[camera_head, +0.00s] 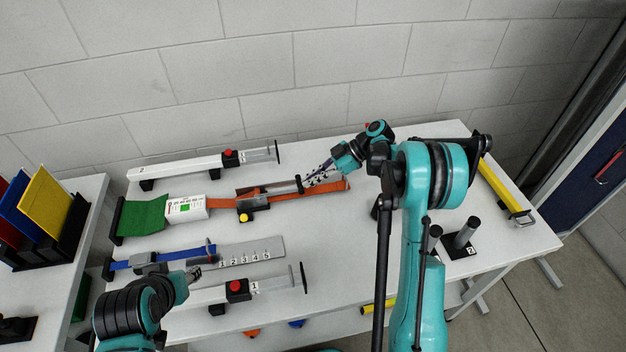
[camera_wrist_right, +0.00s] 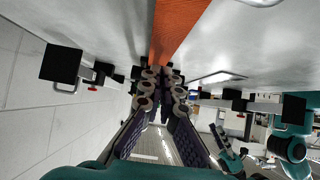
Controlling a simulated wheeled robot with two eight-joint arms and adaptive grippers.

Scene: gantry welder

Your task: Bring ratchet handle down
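An orange strap (camera_head: 315,191) runs along the table through a ratchet (camera_head: 252,198), with a green strap end and a white display box to its left. The grey ratchet handle (camera_head: 270,189) points right, with a dark upright end. My right gripper (camera_head: 306,180) is just right of that end, low over the orange strap. In the right wrist view its fingertips (camera_wrist_right: 165,76) are drawn together in front of the strap (camera_wrist_right: 178,28). Contact with the handle is unclear. My left gripper (camera_head: 194,274) is at lower left near the blue strap (camera_head: 165,257); its fingers are hard to make out.
Two rail clamps with red buttons (camera_head: 230,158) (camera_head: 238,287) lie along the table's back and front. A numbered grey plate (camera_head: 255,250) lies between. Black posts (camera_head: 466,232) and a yellow bar (camera_head: 500,185) are at right. The wall stands behind the table.

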